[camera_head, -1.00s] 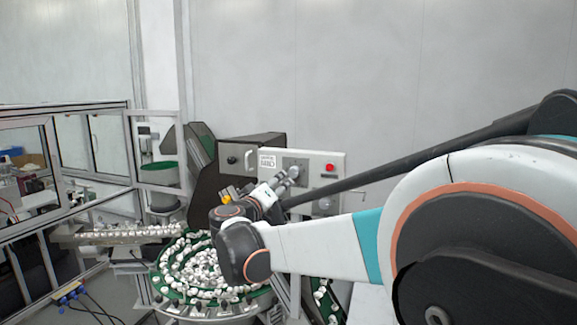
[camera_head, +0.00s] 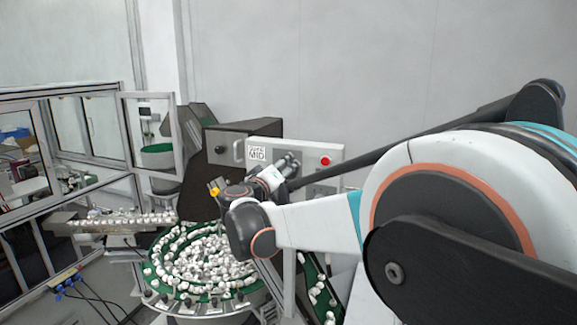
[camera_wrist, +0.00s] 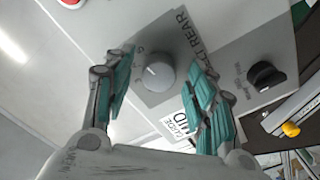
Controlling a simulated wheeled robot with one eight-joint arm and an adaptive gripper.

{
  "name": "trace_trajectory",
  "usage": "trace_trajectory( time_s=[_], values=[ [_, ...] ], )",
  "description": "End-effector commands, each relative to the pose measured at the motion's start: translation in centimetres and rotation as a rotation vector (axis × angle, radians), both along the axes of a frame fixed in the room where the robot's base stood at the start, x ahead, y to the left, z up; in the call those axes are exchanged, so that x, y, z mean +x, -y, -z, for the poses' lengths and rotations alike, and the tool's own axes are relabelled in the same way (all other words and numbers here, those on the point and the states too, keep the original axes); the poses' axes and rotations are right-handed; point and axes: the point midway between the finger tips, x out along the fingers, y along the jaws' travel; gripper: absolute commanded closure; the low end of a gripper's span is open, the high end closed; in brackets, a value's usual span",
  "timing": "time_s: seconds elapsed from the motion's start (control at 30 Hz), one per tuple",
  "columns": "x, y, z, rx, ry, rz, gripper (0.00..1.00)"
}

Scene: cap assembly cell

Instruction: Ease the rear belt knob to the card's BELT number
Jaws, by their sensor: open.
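The rear belt knob (camera_wrist: 156,76) is a round grey dial on a grey plate labelled REAR in the wrist view. A pale pointer mark shows on its face. My gripper (camera_wrist: 163,62) is open, with one teal finger on each side of the knob; I cannot tell whether either touches it. In the head view, my gripper (camera_head: 286,168) is at the panel and hides the knob. A white card (camera_head: 257,153) on the panel reads MID in its large line; its smaller line is unclear. The card (camera_wrist: 181,122) is partly covered by a finger in the wrist view.
The light panel (camera_head: 305,152) carries a red button (camera_head: 325,161). A black knob (camera_wrist: 266,75) sits on another plate to the right in the wrist view. A bowl feeder (camera_head: 207,262) full of white caps stands below the gripper. Framed guarding (camera_head: 60,95) stands at left.

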Motion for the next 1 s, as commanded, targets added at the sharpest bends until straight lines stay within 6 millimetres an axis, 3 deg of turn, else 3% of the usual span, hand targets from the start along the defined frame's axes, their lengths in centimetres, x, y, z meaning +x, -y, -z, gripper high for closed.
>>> trace_trajectory(
  time_s=[0.23, 0.43, 0.77, 1.0],
  values=[
    [0.00, -0.06, 0.03, 0.000, -0.001, -0.001, 0.49],
    [0.01, -0.05, 0.03, 0.000, -0.001, -0.001, 0.94],
    [0.01, -0.06, 0.08, -0.019, -0.007, -0.001, 0.94],
    [0.00, -0.07, 0.26, -0.124, -0.045, -0.002, 0.94]
  ],
)
